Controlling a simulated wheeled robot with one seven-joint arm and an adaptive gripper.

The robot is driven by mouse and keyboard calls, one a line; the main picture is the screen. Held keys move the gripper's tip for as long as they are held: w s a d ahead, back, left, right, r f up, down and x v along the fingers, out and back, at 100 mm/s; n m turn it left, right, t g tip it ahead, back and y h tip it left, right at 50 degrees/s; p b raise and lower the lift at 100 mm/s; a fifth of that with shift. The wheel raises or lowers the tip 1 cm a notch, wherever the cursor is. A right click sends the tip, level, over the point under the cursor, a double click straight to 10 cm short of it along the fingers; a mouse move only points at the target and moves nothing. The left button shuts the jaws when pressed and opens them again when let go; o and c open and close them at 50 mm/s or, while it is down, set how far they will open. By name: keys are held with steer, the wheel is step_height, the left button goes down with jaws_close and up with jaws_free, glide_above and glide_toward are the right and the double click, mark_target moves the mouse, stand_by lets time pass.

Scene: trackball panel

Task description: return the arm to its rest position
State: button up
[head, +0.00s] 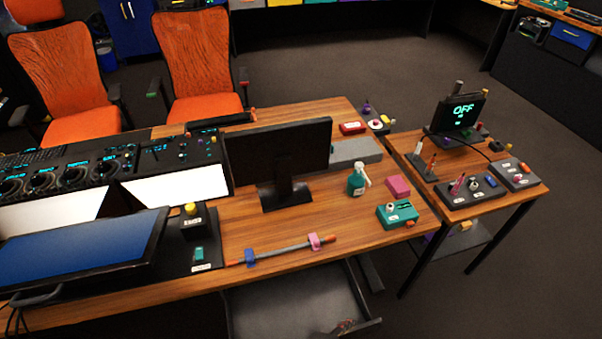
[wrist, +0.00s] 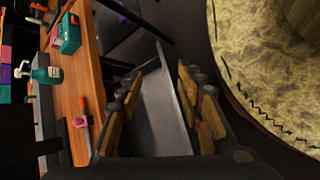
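My gripper (wrist: 165,105) shows in the wrist view with its two yellow-padded fingers spread apart. Nothing is held between them; a grey flat panel (wrist: 163,100) lies in the background behind the gap. The fingers are beside the front edge of the wooden desk (wrist: 72,95), which appears turned on its side at the left of this view. I cannot make out the arm or gripper for certain there.
A smaller table (head: 440,165) stands at the right. Open carpet (head: 520,270) lies right of it.

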steer(key=w+a+r+m+g+y+p, duration=0.25)
steer(key=r+m+y, duration=0.55)
steer(key=r, duration=0.8)
steer(key=w+d+r+m+t+h+p, duration=0.1)
steer(key=w+d+r+m, duration=0.3)
steer(key=d+r+m, duration=0.4)
step_height(320, 180, up, 4)
steer(key=shift+d+r+t, duration=0.2)
steer(key=shift+d+t, duration=0.45)
steer(key=shift+d, duration=0.45)
